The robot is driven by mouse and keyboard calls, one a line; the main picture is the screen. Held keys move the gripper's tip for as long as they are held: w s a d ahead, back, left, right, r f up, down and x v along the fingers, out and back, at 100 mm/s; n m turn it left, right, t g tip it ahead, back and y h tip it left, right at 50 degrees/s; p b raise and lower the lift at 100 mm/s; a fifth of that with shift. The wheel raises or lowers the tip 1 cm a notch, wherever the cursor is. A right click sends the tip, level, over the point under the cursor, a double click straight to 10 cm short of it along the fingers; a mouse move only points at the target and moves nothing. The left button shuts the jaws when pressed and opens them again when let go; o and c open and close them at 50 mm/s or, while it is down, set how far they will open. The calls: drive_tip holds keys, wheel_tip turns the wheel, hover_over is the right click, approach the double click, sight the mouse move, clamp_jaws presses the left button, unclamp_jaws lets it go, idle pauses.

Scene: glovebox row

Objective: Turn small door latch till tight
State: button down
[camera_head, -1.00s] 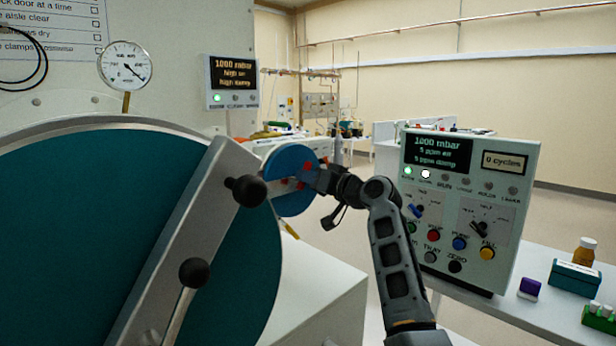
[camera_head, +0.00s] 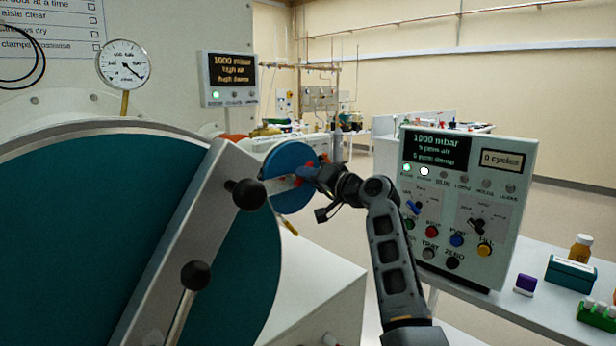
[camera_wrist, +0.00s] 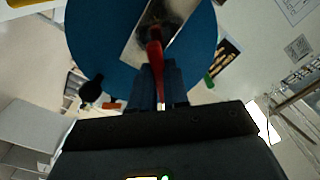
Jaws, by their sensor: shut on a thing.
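The small door is a blue disc (camera_head: 287,158) just right of the large door in the head view. It fills the upper middle of the wrist view (camera_wrist: 95,35). A pale metal bar (camera_wrist: 140,38) crosses its face. The latch is a red handle (camera_wrist: 155,55) in front of this bar, pointing toward my gripper. My gripper (camera_wrist: 160,88) is shut on the latch's lower end, between its dark fingers. In the head view, my gripper (camera_head: 314,173) covers most of the latch, and only small red bits show beside it.
The large teal door (camera_head: 90,240) with a slanted metal bar and black knobs (camera_head: 249,194) stands close at left. A control panel (camera_head: 462,205) stands right of my arm. A bottle (camera_head: 581,248) and small boxes (camera_head: 572,273) lie on the white bench at right.

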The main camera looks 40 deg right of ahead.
drive_tip(key=c, duration=1.1)
unclamp_jaws()
drive_tip(key=shift+s, duration=0.1)
drive_tip(key=s+b, duration=0.1)
drive_tip(key=s, duration=0.6)
drive_tip(key=shift+s+d, duration=0.15)
drive_tip(key=shift+s, duration=0.15)
